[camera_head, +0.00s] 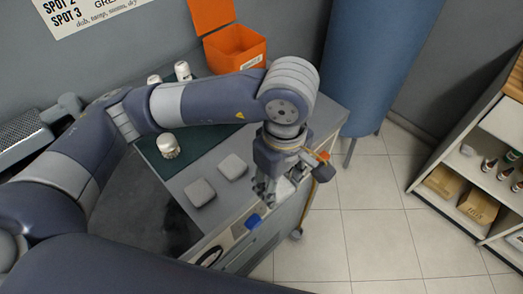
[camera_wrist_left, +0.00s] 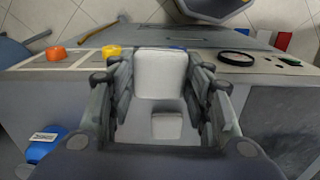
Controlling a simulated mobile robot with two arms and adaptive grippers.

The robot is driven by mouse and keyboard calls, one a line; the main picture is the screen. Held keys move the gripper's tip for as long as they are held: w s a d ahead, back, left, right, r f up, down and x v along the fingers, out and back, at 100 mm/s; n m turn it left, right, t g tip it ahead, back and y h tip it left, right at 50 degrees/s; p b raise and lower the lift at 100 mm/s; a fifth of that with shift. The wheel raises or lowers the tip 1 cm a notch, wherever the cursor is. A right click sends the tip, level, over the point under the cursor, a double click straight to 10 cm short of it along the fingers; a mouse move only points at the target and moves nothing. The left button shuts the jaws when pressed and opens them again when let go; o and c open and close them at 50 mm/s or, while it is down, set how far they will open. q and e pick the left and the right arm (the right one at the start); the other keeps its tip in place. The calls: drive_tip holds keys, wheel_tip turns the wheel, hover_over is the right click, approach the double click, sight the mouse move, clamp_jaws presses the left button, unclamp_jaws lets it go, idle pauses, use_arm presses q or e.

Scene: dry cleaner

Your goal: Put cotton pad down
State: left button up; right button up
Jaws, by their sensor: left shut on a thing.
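My left gripper (camera_head: 266,194) points down over the right front part of the counter. In the left wrist view, its fingers (camera_wrist_left: 165,100) are shut on a white cotton pad (camera_wrist_left: 160,75), a rounded square. A second, smaller-looking pale pad (camera_wrist_left: 167,125) shows below it between the fingers. In the head view, two light cotton pads, a nearer one (camera_head: 200,192) and a farther one (camera_head: 232,167), lie on the counter left of the gripper. The gripper mostly hides the held pad there, and I cannot tell its exact height. My right gripper is not in view.
The grey counter (camera_head: 183,180) carries a dark green mat (camera_head: 192,148), a white jar (camera_head: 168,145) and an open orange box (camera_head: 236,47). A shelf (camera_head: 452,190) stands at right.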

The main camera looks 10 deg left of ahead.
use_arm(q)
drive_tip(key=shift+d+f, duration=0.1)
drive_tip(key=shift+d, duration=0.2)
drive_tip(key=shift+w+n, duration=0.15)
drive_tip(key=shift+n, duration=0.15)
drive_tip(key=w+a+p, duration=0.1)
drive_tip(key=w+a, duration=0.1)
drive_tip(key=w, duration=0.2)
drive_tip(key=w+a+f+p, duration=0.1)
drive_tip(key=w+a+p, duration=0.1)
drive_tip(key=w, duration=0.3)
drive_tip(key=w+a+p, duration=0.2)
drive_tip(key=w+a, duration=0.1)
drive_tip(key=w, duration=0.1)
drive_tip(key=shift+w+a+f, duration=0.1)
drive_tip(key=shift+w+f, duration=0.15)
drive_tip(key=shift+w, duration=0.05)
drive_tip(key=shift+f+p, duration=1)
drive_tip(key=shift+f, duration=0.75)
drive_tip(key=shift+f+b, duration=0.25)
drive_tip(key=shift+b, duration=0.15)
drive_tip(key=o, duration=1.1)
drive_tip(key=shift+r, duration=0.1)
drive_tip(key=shift+r, duration=0.1)
